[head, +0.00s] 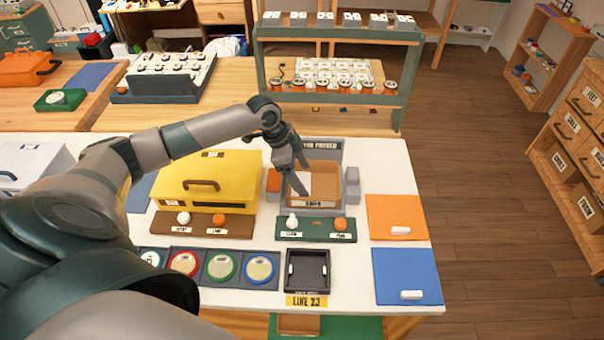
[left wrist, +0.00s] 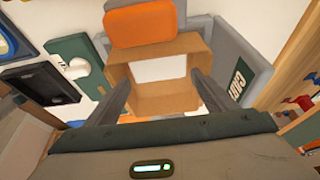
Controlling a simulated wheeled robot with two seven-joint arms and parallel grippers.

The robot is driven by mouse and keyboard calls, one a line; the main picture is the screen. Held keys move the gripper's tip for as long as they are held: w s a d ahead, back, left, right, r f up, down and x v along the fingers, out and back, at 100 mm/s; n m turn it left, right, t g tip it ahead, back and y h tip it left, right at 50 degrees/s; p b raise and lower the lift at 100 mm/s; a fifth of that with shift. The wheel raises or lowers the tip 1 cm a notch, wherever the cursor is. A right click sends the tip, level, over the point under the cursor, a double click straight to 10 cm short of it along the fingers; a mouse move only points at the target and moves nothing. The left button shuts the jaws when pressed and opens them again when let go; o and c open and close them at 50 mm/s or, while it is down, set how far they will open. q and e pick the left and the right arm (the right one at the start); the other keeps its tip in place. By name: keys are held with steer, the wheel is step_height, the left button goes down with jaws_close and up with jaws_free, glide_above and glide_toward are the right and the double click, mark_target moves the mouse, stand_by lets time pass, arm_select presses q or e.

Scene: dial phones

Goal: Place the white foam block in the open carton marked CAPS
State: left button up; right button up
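The open brown carton (head: 325,185) stands on the white table, in a grey holder with a front label (head: 312,204) that seems to read CAPS. It also shows in the left wrist view (left wrist: 165,103), beside a dark CAPS label (left wrist: 237,83). A flat white piece (head: 299,182) lies inside the carton and shows in the left wrist view (left wrist: 160,68); it may be the foam block, but I cannot be sure. My left gripper (head: 304,180) is over the carton. In the left wrist view its fingers (left wrist: 160,88) are apart with nothing held between them. My right gripper is not in view.
A yellow case (head: 226,178) stands left of the carton. A green button board (head: 316,229) and a black tray (head: 308,270) lie in front. Orange (head: 393,214) and blue (head: 402,270) pads lie right.

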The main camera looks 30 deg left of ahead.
arm_select(q)
steer(key=shift+r, duration=0.15)
steer(key=shift+r, duration=0.55)
steer(key=shift+s+a+r, duration=0.1)
steer(key=shift+a+r, duration=0.1)
steer(key=shift+r, duration=0.15)
steer(key=b+v, duration=0.3)
steer(key=v, duration=0.8)
